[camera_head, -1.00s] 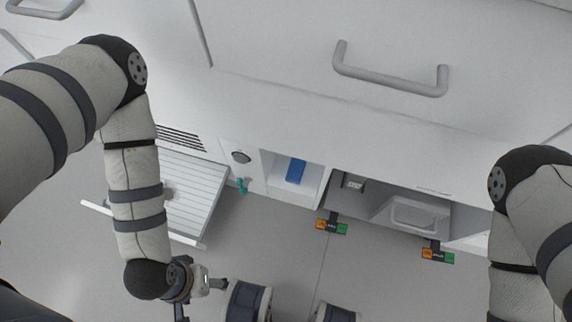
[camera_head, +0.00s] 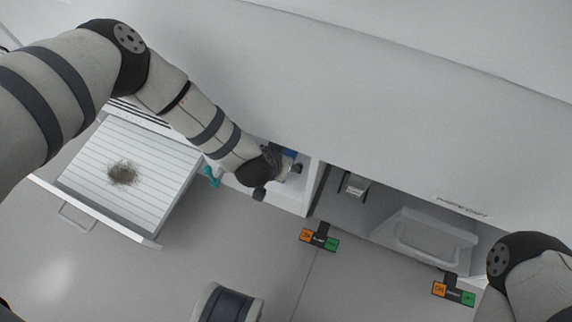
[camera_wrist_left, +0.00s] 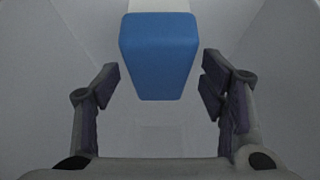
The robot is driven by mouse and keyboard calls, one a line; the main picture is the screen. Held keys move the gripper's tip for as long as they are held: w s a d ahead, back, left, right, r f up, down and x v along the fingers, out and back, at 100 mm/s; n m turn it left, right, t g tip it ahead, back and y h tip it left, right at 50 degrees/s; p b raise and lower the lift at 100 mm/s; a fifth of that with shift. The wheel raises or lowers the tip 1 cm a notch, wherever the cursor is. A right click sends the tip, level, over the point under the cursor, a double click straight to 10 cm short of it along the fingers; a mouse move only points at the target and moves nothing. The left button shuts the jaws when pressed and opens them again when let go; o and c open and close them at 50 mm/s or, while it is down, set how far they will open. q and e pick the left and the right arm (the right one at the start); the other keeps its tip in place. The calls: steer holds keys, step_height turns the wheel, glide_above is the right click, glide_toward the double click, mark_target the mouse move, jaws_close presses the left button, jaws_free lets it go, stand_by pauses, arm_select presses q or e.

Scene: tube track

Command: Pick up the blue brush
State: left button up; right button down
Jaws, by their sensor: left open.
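The blue brush (camera_head: 290,153) is in the white compartment under the counter, mostly hidden by my left arm in the head view. In the left wrist view it is a plain blue block (camera_wrist_left: 158,45) straight ahead. My left gripper (camera_head: 292,169) reaches into that compartment. In the left wrist view the left gripper (camera_wrist_left: 160,87) is open, with one finger on each side of the block's lower part and visible gaps between. I cannot tell how deep the fingers reach along it. My right gripper is out of view; only part of the right arm shows at the lower right.
The white compartment's walls (camera_head: 312,184) stand close around my left gripper. Left of it are a teal item (camera_head: 210,177) and a pulled-out slatted tray (camera_head: 165,200) with a dark dirt patch (camera_head: 123,173). Orange-green labels (camera_head: 319,239) hang below.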

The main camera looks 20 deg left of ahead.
arm_select(q)
steer(key=shift+w+f, duration=0.2)
steer(key=shift+f, duration=0.15)
steer(key=shift+r, duration=0.2)
steer(key=c, duration=1.3)
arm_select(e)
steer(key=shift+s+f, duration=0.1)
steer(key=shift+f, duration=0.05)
